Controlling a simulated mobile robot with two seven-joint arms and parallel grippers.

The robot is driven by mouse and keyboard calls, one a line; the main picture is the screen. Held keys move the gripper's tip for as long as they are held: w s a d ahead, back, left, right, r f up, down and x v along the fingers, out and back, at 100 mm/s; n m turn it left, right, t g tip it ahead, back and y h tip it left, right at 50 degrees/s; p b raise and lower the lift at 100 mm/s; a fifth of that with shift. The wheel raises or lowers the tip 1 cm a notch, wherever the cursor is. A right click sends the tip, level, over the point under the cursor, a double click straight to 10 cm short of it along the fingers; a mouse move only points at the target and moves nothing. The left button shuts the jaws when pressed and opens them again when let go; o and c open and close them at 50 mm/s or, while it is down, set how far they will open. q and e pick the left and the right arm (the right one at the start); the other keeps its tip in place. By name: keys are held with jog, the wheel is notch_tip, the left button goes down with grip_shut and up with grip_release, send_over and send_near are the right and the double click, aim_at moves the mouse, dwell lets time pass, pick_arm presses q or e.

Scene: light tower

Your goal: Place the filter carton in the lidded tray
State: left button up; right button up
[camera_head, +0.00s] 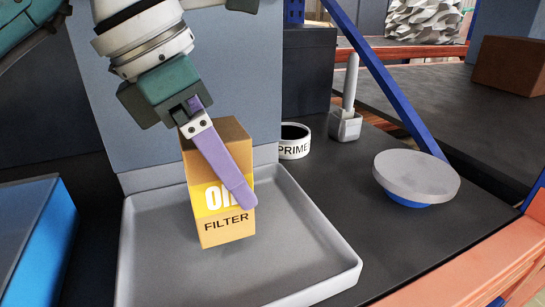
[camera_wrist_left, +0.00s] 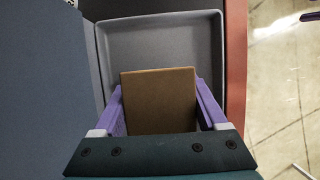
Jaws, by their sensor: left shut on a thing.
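The filter carton (camera_head: 220,225) is a tan box with a yellow band and the words OIL FILTER. My left gripper (camera_head: 245,200) is shut on it, with purple fingers on its sides. The carton is upright, slightly tilted in the picture, over the grey tray (camera_head: 330,282). Whether its bottom touches the tray floor I cannot tell. The tray's lid (camera_head: 110,90) stands raised at the back. In the left wrist view the carton's brown top (camera_wrist_left: 158,100) sits between both fingers (camera_wrist_left: 160,110), with the tray (camera_wrist_left: 165,30) beyond.
A grey holder with an upright rod (camera_head: 346,122) and a round grey-topped blue object (camera_head: 418,178) stand further right. A blue box (camera_head: 38,240) is at the left. A blue diagonal post (camera_head: 385,78) crosses the right side.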

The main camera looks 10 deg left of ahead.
aim_at(230, 192)
pick_arm(q)
jog(key=shift+f, duration=1.65)
jog(key=shift+f, duration=0.1)
jog(key=o, duration=1.5)
jog(key=shift+r, duration=0.2)
jog(key=v, duration=1.1)
jog(key=shift+s+a+r, duration=0.1)
jog(key=shift+r, duration=0.3)
